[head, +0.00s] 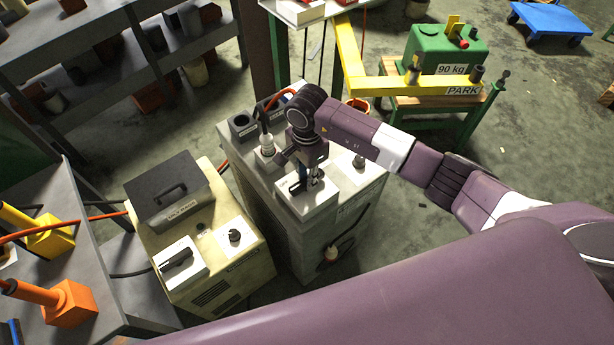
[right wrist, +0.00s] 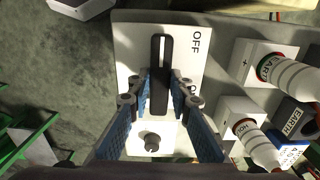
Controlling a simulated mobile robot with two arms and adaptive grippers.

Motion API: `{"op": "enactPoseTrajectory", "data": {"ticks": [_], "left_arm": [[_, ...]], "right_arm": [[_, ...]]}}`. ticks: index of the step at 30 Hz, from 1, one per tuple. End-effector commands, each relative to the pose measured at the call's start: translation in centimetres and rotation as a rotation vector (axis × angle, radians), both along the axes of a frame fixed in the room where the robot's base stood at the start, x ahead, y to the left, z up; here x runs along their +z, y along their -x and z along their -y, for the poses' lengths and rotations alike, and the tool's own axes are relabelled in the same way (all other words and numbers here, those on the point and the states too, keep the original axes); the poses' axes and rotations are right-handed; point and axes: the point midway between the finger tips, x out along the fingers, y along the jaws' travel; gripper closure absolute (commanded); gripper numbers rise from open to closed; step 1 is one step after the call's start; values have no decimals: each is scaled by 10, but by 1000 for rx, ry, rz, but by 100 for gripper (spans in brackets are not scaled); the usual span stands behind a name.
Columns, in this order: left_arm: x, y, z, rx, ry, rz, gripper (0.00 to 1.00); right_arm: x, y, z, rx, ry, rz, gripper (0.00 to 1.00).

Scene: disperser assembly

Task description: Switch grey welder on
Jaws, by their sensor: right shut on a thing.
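The grey welder (head: 290,228) is a tall grey cabinet in the middle of the head view. On its top is a white switch plate (head: 318,197), which also fills the middle of the right wrist view (right wrist: 130,45). The plate reads OFF at one end, and a second label is partly hidden by a finger. A black switch lever (right wrist: 161,52) lies along the plate. My right gripper (head: 303,178) points down over the plate, its blue-padded fingers (right wrist: 161,85) shut on the lever. The exact contact is partly hidden. My left gripper is out of view.
White and grey plug sockets (head: 243,123) stand beside the plate, one marked EARTH (right wrist: 262,62). A cream welder (head: 205,235) with its own switch stands left.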

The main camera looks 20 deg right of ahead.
Motion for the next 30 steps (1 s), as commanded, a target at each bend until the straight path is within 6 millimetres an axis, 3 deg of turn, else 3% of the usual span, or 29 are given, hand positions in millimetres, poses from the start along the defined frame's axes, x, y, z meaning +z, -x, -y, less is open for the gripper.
{"op": "enactPoseTrajectory", "data": {"ticks": [11, 30], "left_arm": [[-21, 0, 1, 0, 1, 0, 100], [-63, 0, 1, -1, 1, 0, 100]], "right_arm": [[-3, -1, 1, -162, 1, 3, 100], [-2, -1, 0, -757, 0, 2, 100]]}}
